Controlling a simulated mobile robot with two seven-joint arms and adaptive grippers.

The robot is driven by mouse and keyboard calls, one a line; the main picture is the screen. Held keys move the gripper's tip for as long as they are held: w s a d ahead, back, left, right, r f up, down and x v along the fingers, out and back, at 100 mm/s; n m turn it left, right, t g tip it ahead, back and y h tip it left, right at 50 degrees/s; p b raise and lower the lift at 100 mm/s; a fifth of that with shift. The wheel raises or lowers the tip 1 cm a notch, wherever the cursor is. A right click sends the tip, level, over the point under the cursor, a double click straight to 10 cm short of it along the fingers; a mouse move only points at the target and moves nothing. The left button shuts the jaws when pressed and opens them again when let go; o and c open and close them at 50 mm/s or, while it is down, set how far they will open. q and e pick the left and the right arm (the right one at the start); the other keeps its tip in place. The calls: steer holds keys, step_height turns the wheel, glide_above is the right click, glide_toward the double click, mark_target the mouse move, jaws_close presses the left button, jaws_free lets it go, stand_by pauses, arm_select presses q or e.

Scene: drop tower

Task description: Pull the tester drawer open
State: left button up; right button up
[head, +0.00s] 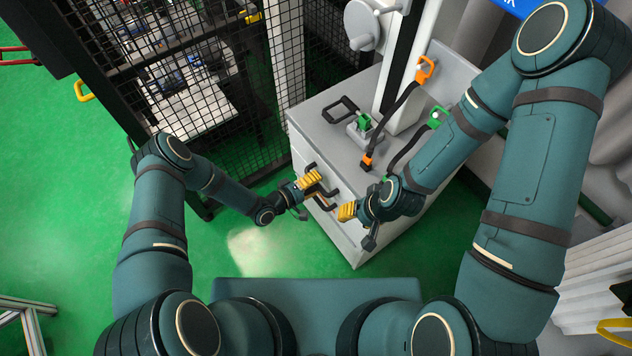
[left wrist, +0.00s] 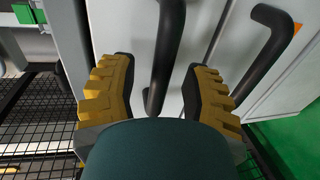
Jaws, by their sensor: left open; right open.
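The tester is a light grey cabinet (head: 345,235) in the middle of the head view, with black bar handles on its front drawer faces. My left gripper (head: 309,180) is at this front, open. In the left wrist view its yellow and black fingers (left wrist: 158,88) stand on either side of one black handle (left wrist: 166,55), with a gap visible on both sides. A second black handle (left wrist: 262,60) is to the right of the fingers. My right gripper (head: 348,211) is open close by at the front, lower and further right. The drawer faces are partly hidden by the grippers.
On the cabinet top stand a white column (head: 400,70), a black and green clamp (head: 362,123) and an orange-ended strap (head: 368,160). A black mesh fence (head: 265,70) stands close to the left. Green floor (head: 270,250) is clear in front.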

arm_select(q)
steer(key=shift+w+d+f, duration=0.1)
steer(key=shift+w+d, duration=0.15)
steer(key=shift+d, duration=0.05)
steer(key=shift+o, duration=0.2)
jaws_close()
steer(key=shift+s+a, duration=0.1)
steer(key=f+b+v, duration=0.3)
steer(key=b+v, duration=0.1)
steer(key=v, duration=1.3)
steer(key=shift+s+a+b, duration=0.3)
steer(key=shift+s+a, duration=0.05)
steer(key=shift+a, duration=0.05)
steer(key=shift+f, duration=0.15)
steer(key=shift+c, duration=0.2)
jaws_free()
